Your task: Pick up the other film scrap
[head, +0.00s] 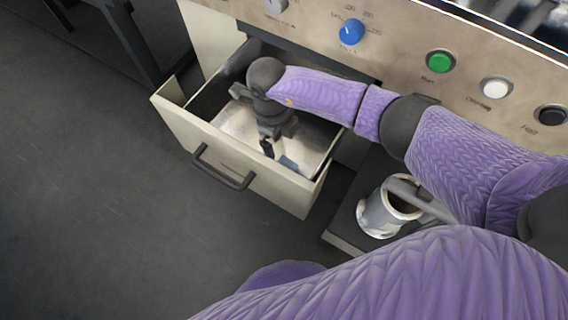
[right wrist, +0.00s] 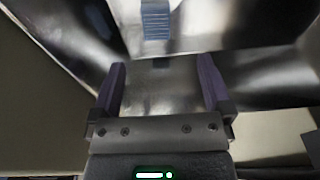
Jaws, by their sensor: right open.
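A blue film scrap (head: 288,163) lies on the shiny metal floor of the open drawer (head: 200,137), near its front right part. In the right wrist view the scrap (right wrist: 156,20) is a small striped blue piece at the top, beyond the fingertips. My right gripper (head: 268,150) reaches down into the drawer, just left of the scrap. In the right wrist view its two fingers (right wrist: 162,68) are apart with nothing between them. My left gripper is not in view.
The drawer walls stand close around the right gripper, with a dark handle (head: 223,168) on the front. A metal canister (head: 376,217) stands on a dark surface right of the drawer. The control panel (head: 395,50) with knob and buttons is above. Open floor lies left.

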